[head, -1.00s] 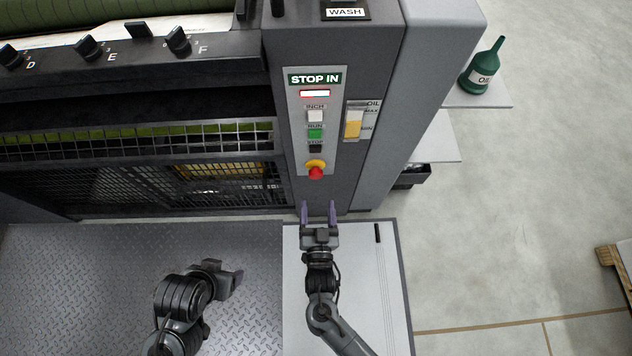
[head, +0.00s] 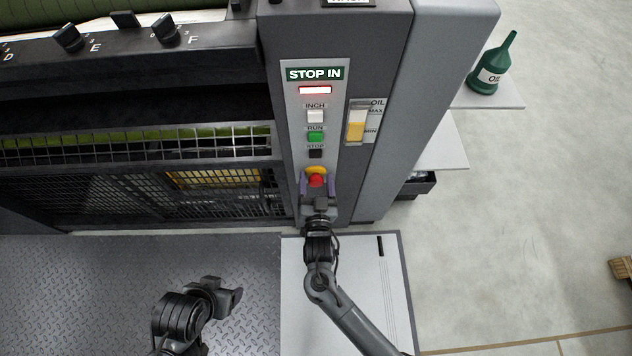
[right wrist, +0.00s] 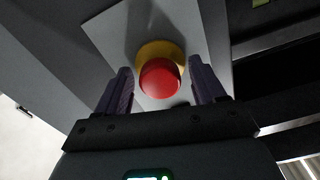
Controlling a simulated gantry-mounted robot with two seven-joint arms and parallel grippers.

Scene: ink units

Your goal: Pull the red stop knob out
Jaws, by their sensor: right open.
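The red stop knob (head: 317,181) sits on a yellow collar (head: 316,170) low on the light control panel, under a lit STOP IN sign (head: 315,74). My right gripper (head: 318,187) is open, with one purple finger on each side of the knob. In the right wrist view the red knob (right wrist: 160,78) shows between the two fingers (right wrist: 160,88), with a visible gap on both sides. My left gripper (head: 236,296) is low over the tread plate; whether its jaws are open is not clear.
Above the knob are the white INCH button (head: 315,116), green RUN button (head: 315,136) and black STOP button (head: 315,154). The oil gauge (head: 356,124) is to their right. A wire guard (head: 140,143) is to the left. A green oil can (head: 490,70) stands on a side shelf.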

